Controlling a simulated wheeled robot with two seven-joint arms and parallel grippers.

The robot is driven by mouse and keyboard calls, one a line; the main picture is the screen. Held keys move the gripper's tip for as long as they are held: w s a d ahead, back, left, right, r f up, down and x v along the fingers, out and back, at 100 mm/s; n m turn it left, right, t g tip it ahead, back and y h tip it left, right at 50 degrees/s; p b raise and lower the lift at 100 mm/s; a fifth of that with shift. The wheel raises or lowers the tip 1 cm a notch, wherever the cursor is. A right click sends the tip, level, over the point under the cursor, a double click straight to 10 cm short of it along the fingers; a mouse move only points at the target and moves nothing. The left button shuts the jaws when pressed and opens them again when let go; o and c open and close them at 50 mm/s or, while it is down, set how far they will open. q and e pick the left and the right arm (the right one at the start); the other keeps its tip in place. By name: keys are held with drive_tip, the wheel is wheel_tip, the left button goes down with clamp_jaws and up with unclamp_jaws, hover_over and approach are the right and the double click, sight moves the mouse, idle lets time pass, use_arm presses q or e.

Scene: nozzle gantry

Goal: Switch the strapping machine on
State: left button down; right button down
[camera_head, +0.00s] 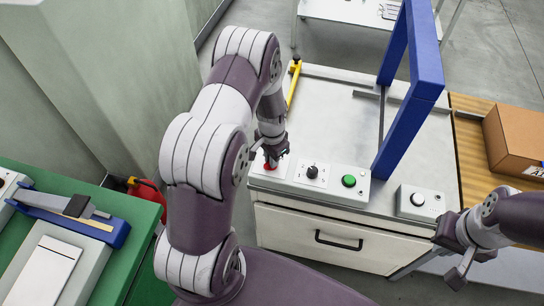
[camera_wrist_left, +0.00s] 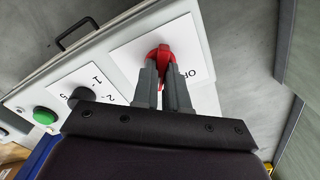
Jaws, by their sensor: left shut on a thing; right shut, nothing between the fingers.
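The strapping machine (camera_head: 335,110) is a pale cabinet with a blue arch (camera_head: 400,105) on top. On its front panel is a red rotary switch (camera_head: 270,165), also in the left wrist view (camera_wrist_left: 160,54) on a white plate with a partly covered OFF label. My left gripper (camera_head: 272,158) points down at the panel, and its fingers (camera_wrist_left: 161,82) are shut on the red switch. The fingers hide part of the switch and plate. My right gripper (camera_head: 461,258) is shut and empty, in front of the machine's right front corner.
Right of the switch are a black dial (camera_head: 312,171) and a green button (camera_head: 349,181). A grey box with a white button (camera_head: 418,200) sits further right. A cardboard box (camera_head: 518,140) stands on the wooden surface at right. A green bench (camera_head: 110,262) is at left.

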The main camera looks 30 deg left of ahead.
use_arm(q)
drive_tip(key=shift+w+r, duration=0.1)
drive_tip(key=c, duration=1.3)
unclamp_jaws()
drive_tip(key=shift+o, duration=0.7)
drive_tip(key=shift+r, duration=0.35)
wheel_tip(320, 180, up, 12)
drive_tip(key=b, duration=0.1)
drive_tip(key=shift+b, duration=0.4)
